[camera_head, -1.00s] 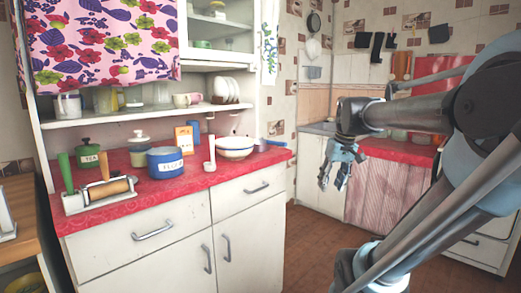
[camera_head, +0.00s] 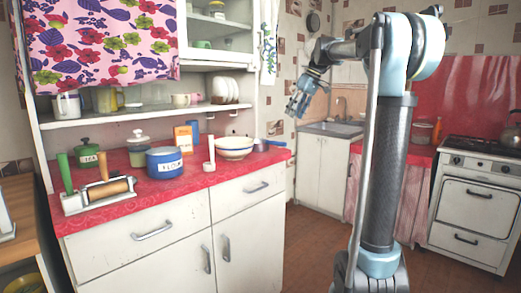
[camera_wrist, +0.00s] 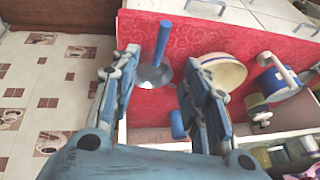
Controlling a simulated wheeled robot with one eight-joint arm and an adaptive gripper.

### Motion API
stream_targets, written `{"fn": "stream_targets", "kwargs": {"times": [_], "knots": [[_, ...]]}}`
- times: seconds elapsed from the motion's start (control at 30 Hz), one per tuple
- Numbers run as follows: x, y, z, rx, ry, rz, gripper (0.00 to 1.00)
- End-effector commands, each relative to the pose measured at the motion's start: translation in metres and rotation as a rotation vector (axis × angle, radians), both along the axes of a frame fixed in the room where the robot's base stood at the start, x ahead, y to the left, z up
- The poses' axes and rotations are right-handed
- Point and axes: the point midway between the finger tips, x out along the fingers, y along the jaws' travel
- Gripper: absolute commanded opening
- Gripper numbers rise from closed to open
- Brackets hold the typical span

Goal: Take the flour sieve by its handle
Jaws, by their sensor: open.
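The flour sieve looks to be the round metal piece with a straight blue handle. In the head view the sieve (camera_head: 263,146) sits at the right end of the red counter, beside a white bowl. In the wrist view its metal bowl (camera_wrist: 154,75) and blue handle (camera_wrist: 163,42) show between my fingers, with the handle pointing toward the counter's front edge. My gripper (camera_head: 297,106) is open and empty. It hangs in the air above and to the right of the counter's end. In the wrist view its two fingers (camera_wrist: 160,66) are spread apart, clear of the sieve.
The white bowl (camera_head: 234,146) stands close to the sieve; it also shows in the wrist view (camera_wrist: 224,72). A shelf (camera_head: 150,112) overhangs the counter's back. The floor to the right is free.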

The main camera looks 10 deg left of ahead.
Motion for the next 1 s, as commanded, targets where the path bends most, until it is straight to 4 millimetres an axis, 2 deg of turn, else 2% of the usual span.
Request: {"fn": "stream_targets", "kwargs": {"times": [0.17,0.7,0.83,1.0], "knots": [[0.006,0.008,-0.008,0.005,-0.003,0.013,0.42],[0.014,0.046,-0.091,0.005,-0.003,0.013,0.42],[0.016,0.052,-0.103,0.004,-0.003,0.011,0.42],[0.016,0.055,-0.109,0.005,-0.003,0.01,0.42]]}}
